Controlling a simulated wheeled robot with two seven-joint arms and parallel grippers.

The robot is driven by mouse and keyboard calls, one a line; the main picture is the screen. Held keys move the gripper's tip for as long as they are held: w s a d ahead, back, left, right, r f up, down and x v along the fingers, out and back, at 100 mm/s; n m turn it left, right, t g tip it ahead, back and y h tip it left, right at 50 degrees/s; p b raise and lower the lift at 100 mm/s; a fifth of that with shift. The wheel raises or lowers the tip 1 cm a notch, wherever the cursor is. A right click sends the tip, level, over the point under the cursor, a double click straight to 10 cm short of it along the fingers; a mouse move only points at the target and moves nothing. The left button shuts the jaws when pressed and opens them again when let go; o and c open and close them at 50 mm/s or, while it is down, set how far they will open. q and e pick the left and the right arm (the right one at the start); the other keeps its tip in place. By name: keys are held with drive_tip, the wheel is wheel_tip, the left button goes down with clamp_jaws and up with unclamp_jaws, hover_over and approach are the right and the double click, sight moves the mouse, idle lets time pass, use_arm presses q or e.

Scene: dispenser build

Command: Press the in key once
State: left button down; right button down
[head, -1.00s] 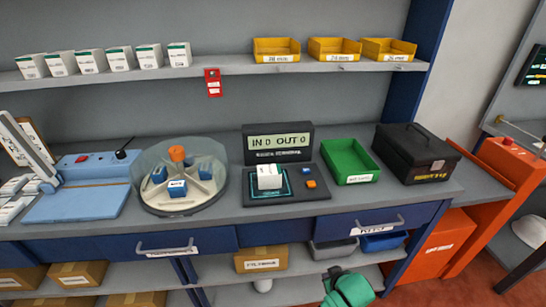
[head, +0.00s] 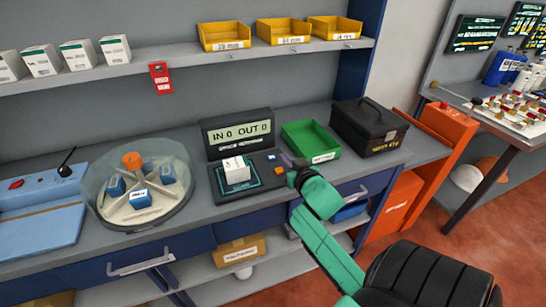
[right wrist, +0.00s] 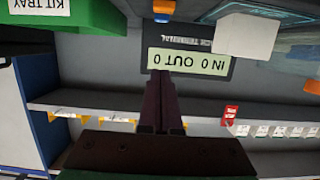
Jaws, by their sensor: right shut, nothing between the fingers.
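The dark terminal (head: 233,188) stands on the bench with a screen (head: 240,133) reading IN 0 OUT 0. A white box (head: 236,170) sits on its pad. A blue key (head: 271,157) is right of the pad, with an orange key (right wrist: 164,6) on its near side. I cannot read the key labels. My right gripper (head: 287,160) is at the terminal's right side, close to the keys. In the right wrist view, upside down, its dark fingers (right wrist: 160,80) are together and empty. I cannot tell whether they touch a key. My left gripper is out of view.
A green tray (head: 329,152) and a black case (head: 365,140) stand right of the terminal. A round clear-walled dispenser (head: 100,205) is to its left. Yellow bins (head: 222,45) and white boxes line the shelf above.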

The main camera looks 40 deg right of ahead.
drive_tip(key=p, duration=0.2)
hover_over(274, 164)
drive_tip(key=shift+w+d+f, duration=0.1)
drive_tip(key=shift+w+f, duration=0.1)
drive_tip(key=shift+f, duration=0.95)
wheel_tip(274, 164, down, 3)
drive_tip(key=shift+s+f, duration=0.15)
drive_tip(key=shift+f, duration=0.45)
drive_tip(key=shift+b, duration=0.3)
